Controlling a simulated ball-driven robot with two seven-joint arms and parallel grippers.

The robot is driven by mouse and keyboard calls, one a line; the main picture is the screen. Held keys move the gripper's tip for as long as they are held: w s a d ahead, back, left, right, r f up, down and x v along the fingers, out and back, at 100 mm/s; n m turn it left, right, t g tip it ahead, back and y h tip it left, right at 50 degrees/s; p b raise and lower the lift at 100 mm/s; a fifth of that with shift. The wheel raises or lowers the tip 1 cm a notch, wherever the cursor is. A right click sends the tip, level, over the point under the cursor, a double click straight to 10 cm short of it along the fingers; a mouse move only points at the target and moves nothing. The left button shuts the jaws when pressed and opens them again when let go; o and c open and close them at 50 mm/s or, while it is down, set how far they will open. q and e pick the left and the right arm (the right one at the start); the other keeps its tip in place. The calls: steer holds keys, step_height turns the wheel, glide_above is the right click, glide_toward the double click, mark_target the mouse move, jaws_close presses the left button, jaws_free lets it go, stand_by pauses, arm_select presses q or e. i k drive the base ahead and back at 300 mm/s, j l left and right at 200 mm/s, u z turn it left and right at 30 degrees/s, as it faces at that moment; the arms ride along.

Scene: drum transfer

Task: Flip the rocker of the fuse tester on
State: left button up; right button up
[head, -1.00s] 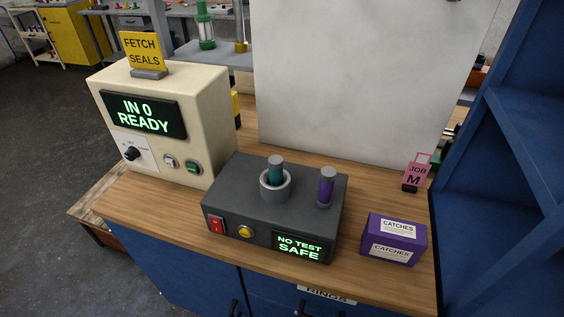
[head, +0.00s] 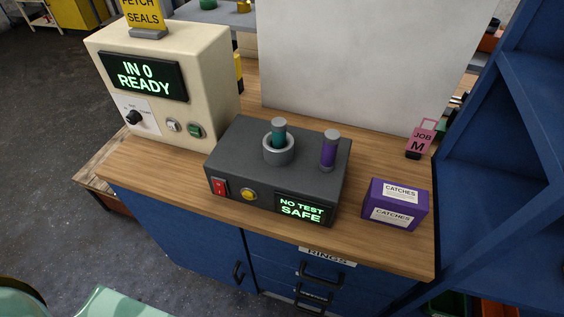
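The fuse tester (head: 230,160) is a dark grey box on the wooden bench top. Its red rocker (head: 220,187) is on the front face at the left, beside a yellow button (head: 249,195). Its green display (head: 302,208) reads "NO TEST SAFE". A teal fuse (head: 279,132) with grey ends stands in the round grey socket (head: 278,154) on top. A purple fuse (head: 328,150) stands upright at the top's right side. Neither of my grippers is in view.
A cream machine (head: 205,85) showing "IN 0 READY" stands to the left. A purple "CATCHES" box (head: 396,204) and a pink "JOB M" tag (head: 421,139) are to the right. A pale panel (head: 360,65) rises behind. The bench top (head: 160,175) is clear along its front.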

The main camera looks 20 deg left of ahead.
mark_target(220, 188)
steer(key=j+u, duration=0.1)
steer(key=u, duration=0.35)
steer(key=j+u, duration=0.1)
steer(key=u, duration=0.4)
steer(key=k+j, duration=0.05)
